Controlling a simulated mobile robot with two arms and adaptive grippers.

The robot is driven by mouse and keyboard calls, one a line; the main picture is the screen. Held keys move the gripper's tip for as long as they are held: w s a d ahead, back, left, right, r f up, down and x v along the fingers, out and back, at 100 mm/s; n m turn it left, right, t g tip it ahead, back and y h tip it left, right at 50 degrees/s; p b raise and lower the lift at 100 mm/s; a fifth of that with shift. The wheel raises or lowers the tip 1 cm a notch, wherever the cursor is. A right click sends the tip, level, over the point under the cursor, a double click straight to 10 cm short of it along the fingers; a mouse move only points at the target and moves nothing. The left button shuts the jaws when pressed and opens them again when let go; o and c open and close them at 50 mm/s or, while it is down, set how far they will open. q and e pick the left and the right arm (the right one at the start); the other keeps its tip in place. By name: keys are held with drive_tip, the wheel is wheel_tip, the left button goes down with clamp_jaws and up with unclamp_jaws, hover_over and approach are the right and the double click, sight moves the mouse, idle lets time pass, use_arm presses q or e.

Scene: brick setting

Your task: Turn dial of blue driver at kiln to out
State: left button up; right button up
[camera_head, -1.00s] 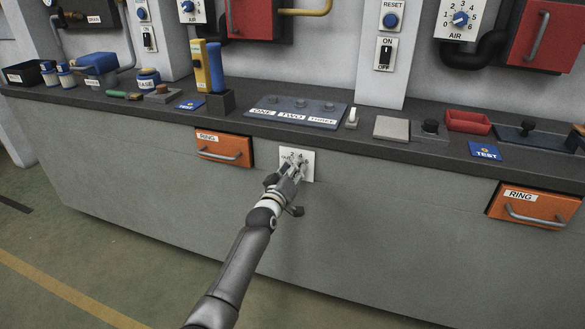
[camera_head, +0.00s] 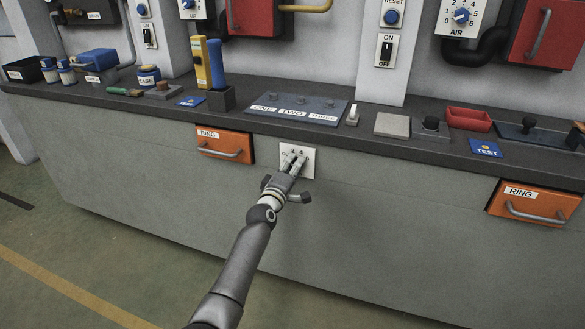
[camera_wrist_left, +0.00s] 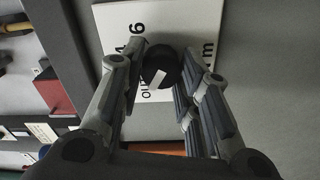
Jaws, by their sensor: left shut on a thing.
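A white dial plate (camera_head: 309,168) with numbers is fixed on the grey bench front, between the two orange drawers. In the left wrist view the plate (camera_wrist_left: 205,20) carries a round dark knob (camera_wrist_left: 160,66) with a white mark. The digits 4 and 6 and parts of other lettering show around it; I cannot read the setting. My left gripper (camera_head: 292,161) is at the plate, its fingers on either side of the knob and shut on it. Its fingers (camera_wrist_left: 158,88) hide part of the plate. A tall blue object (camera_head: 216,65) stands in a dark holder on the bench. My right gripper is not in view.
Orange drawers (camera_head: 224,146) and (camera_head: 533,204) marked RING flank the plate. The dark bench top (camera_head: 380,145) above holds a ONE TWO THREE panel (camera_head: 298,112), a red tray (camera_head: 468,119) and a blue TEST plate (camera_head: 485,148). The floor before the bench is clear.

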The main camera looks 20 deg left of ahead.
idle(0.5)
use_arm(q)
drive_tip(key=o, duration=0.8)
drive_tip(key=shift+c, duration=0.2)
drive_tip(key=shift+o, duration=1.1)
drive_tip(key=s, duration=1.2)
drive_tip(key=shift+a, duration=0.25)
drive_tip(key=shift+f, duration=0.1)
